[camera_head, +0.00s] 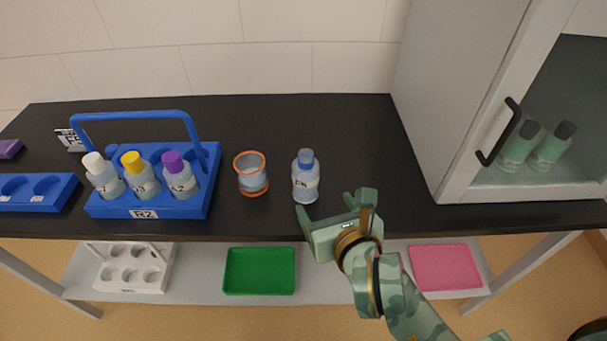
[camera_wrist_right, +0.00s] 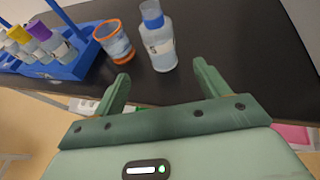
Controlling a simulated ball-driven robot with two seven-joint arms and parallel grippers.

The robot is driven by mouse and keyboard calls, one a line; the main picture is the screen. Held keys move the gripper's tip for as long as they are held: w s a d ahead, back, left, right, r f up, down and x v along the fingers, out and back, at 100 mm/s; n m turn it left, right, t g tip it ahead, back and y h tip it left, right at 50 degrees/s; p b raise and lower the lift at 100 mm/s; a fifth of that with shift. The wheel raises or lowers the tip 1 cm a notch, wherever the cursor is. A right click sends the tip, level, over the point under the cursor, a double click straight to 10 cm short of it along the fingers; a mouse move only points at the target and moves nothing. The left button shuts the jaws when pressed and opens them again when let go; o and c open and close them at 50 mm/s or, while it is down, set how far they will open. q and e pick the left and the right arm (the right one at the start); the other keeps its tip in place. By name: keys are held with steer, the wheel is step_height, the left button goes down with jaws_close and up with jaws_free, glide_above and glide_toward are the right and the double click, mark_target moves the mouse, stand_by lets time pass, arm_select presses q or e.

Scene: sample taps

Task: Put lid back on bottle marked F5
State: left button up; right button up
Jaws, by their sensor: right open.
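The bottle also shows in the right wrist view (camera_wrist_right: 160,45), just beyond the fingertips. My right gripper (camera_head: 333,203) is open and empty at the counter's front edge, in front and to the right of the bottle; its fingers show in the wrist view (camera_wrist_right: 161,72). My left gripper is out of view.
The orange-rimmed jar (camera_head: 252,178) stands close left of the bottle. A blue handled rack marked R2 (camera_head: 145,212) holds white-, yellow- and purple-capped bottles. Green (camera_head: 259,290) and pink (camera_head: 445,267) trays lie below.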

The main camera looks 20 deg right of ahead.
steer(key=c, duration=0.6)
